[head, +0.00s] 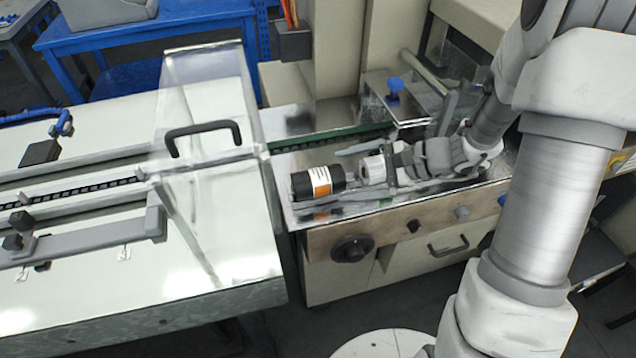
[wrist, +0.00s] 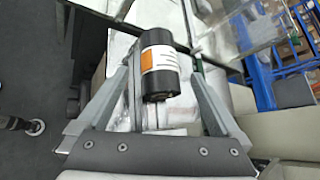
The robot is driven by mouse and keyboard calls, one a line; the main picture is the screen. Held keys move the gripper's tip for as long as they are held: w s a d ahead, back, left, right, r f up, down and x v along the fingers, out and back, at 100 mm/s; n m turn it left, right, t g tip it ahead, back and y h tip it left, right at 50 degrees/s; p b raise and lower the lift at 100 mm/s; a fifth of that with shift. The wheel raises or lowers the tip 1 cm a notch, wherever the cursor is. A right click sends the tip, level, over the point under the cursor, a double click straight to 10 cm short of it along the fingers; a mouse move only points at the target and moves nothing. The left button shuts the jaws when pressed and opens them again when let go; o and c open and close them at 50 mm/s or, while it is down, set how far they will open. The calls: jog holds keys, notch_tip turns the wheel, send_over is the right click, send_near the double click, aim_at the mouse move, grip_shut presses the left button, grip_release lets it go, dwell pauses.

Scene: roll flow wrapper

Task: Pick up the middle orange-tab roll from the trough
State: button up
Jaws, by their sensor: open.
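A black roll (head: 318,183) with an orange and white label lies on its side on the shiny bed of the machine, near the clear guard. It also shows in the wrist view (wrist: 160,64), between my two fingers. My gripper (head: 326,177) is open, coming from the right with its fingers low on either side of the roll. In the wrist view my gripper (wrist: 160,74) shows gaps between both fingers and the roll. A white cylindrical piece (head: 372,169) shows just before my palm; I cannot tell what it is. No other orange-labelled roll is visible.
A clear guard with a dark handle (head: 204,134) stands left of the roll. A narrow chain conveyor (head: 80,190) runs along the left table. The machine's front panel has a black knob (head: 352,248). A blue table (head: 150,32) stands behind.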

aim_at(328, 179)
jog(key=shift+b+x, duration=0.4)
jog(key=shift+x, duration=2.65)
jog(key=shift+s, duration=0.1)
jog(key=c, duration=1.5)
grip_shut()
jog(key=shift+r, duration=0.1)
